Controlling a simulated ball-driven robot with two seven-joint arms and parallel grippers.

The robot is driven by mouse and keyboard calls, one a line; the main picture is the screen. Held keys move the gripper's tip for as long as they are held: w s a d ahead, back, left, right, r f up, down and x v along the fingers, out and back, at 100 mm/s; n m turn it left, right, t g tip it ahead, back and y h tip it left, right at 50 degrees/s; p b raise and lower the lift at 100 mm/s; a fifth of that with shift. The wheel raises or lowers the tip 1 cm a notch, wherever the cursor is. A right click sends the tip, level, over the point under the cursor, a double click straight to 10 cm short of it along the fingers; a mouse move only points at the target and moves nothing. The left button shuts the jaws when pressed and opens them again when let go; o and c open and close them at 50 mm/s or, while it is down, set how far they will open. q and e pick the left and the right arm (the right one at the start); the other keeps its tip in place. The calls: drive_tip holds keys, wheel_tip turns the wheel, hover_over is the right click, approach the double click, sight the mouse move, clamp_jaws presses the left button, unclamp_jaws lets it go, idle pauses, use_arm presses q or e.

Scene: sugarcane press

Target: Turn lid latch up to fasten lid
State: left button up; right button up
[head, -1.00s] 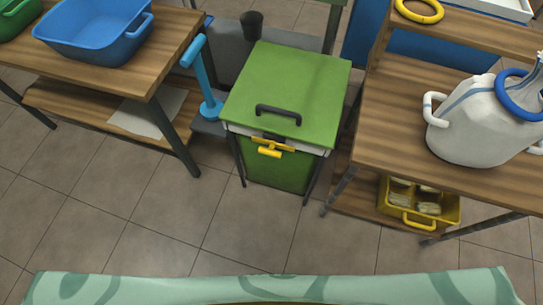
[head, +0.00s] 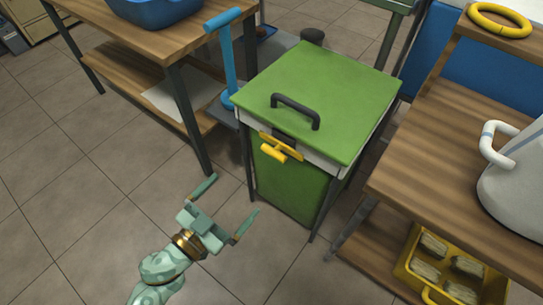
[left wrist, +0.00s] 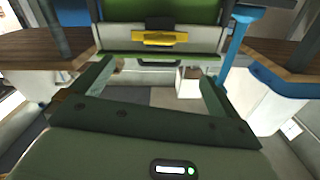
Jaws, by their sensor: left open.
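The green press box has a closed green lid (head: 315,95) with a dark handle (head: 295,111) on top. The yellow lid latch (head: 280,148) is on the front face just under the lid's front edge, lying roughly crosswise. It also shows in the left wrist view as a yellow bar (left wrist: 160,38) ahead of the fingers. My left gripper (head: 230,203) is open and empty, below and in front of the latch, apart from it. In the left wrist view its two fingers (left wrist: 155,85) are spread wide with nothing between them. My right gripper is not in view.
A blue lever (head: 226,60) stands just left of the box. A wooden table (head: 150,40) with a blue tub (head: 155,10) is at the left. A wooden bench (head: 440,175) with a white can (head: 515,175) and a yellow crate (head: 425,290) is at the right. The floor in front is clear.

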sight(273, 152)
use_arm(q)
drive_tip(key=b+x, duration=0.3)
drive_tip(key=x, duration=1.3)
drive_tip(key=shift+d+f+b, duration=0.1)
drive_tip(key=shift+b, duration=0.2)
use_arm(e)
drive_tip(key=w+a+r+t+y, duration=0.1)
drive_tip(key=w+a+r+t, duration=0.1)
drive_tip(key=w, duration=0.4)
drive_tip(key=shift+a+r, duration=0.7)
use_arm(q)
drive_tip(key=shift+c, duration=0.3)
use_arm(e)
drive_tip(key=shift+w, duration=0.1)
use_arm(q)
drive_tip(key=c, duration=0.9)
